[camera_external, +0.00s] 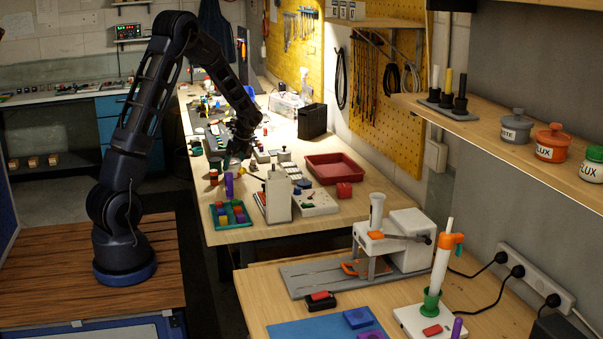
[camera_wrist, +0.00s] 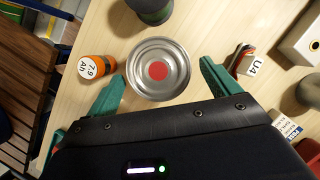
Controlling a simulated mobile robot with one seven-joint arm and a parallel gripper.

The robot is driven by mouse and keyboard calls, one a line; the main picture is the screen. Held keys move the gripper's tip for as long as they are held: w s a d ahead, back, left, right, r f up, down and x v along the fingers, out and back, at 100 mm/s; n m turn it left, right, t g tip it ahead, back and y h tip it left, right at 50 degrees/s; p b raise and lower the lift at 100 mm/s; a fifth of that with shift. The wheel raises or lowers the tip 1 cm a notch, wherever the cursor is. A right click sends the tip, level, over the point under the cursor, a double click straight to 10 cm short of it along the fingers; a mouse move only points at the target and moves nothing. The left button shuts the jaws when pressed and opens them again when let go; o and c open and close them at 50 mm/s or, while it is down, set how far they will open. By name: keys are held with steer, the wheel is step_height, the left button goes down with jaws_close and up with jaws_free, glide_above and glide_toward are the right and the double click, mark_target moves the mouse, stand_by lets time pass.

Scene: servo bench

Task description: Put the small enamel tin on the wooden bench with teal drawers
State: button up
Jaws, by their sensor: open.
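A round, shiny metal tin with a red disc in its middle (camera_wrist: 158,68) stands upright on the light wooden worktop, seen from above in the wrist view. It looks like the small enamel tin, but its side is hidden. My gripper (camera_wrist: 162,72) is open, with one teal finger on each side of the tin and gaps between. In the external view my gripper (camera_external: 229,160) hangs low over the long worktop; the tin cannot be made out there. The wooden bench with teal drawers (camera_external: 112,106) stands at the back left, against the wall.
An orange labelled cylinder (camera_wrist: 97,69) sits close to the left finger, and a block marked U4 (camera_wrist: 247,62) near the right. A dark round container (camera_wrist: 150,10) is beyond the tin. A red tray (camera_external: 335,168) and several small parts crowd the worktop. Several small items line the teal-drawer bench.

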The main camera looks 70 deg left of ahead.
steer(key=v, duration=0.9)
steer(key=s+d+r+n+t, duration=0.2)
steer(key=d+r, duration=0.5)
steer(key=d, duration=0.5)
steer(key=s+d+r+n+t, duration=0.2)
steer(key=d+r, duration=0.5)
steer(key=d, duration=0.6)
steer(key=s+d+r+n+t+h, duration=0.2)
steer(key=s+d+n+t+h, duration=0.1)
steer(key=s+d, duration=1.3)
steer(key=d+n, duration=0.1)
steer(key=d, duration=0.2)
steer(key=shift+s+r+n+t, duration=0.2)
steer(key=shift+n+t, duration=0.2)
steer(key=shift+s+d+f, duration=0.1)
steer(key=shift+s+d, duration=0.2)
steer(key=shift+d, duration=0.05)
steer(key=shift+c, duration=1.2)
